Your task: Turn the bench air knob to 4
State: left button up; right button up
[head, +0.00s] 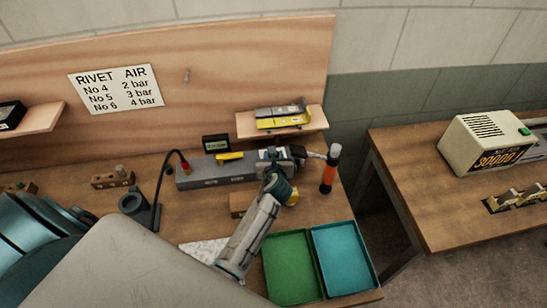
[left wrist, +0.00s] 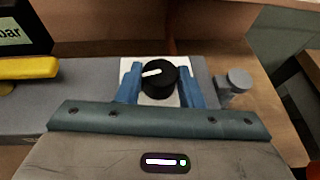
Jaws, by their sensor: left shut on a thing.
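The black air knob (left wrist: 158,80) has a white pointer mark and sits on a white plate (left wrist: 127,68) on the grey bench unit (head: 210,178). In the left wrist view the pointer lies toward the left; no scale numbers are readable. My left gripper (left wrist: 158,88) is shut on the knob, one blue finger on each side. In the head view my left gripper (head: 280,158) is at the right end of the grey unit and hides the knob. A small dark display (head: 216,143) stands behind the unit, its digits too small to read. My right gripper is not in view.
A sign (head: 117,88) lists No 4 2 bar, No 5 3 bar, No 6 4 bar. An orange-handled tool (head: 329,172) stands right of the gripper. A green tray (head: 290,268) and a blue tray (head: 343,258) lie at the front. A shelf (head: 312,122) overhangs behind.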

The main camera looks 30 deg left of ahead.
pick_arm(q)
jog(key=o, duration=1)
jog(key=shift+s+d+r, duration=0.1)
jog(key=shift+s, duration=0.05)
jog(key=shift+s+d+r+p, duration=0.15)
jog(key=shift+s+p, duration=0.1)
jog(key=shift+p, duration=0.1)
jog(key=v, duration=1)
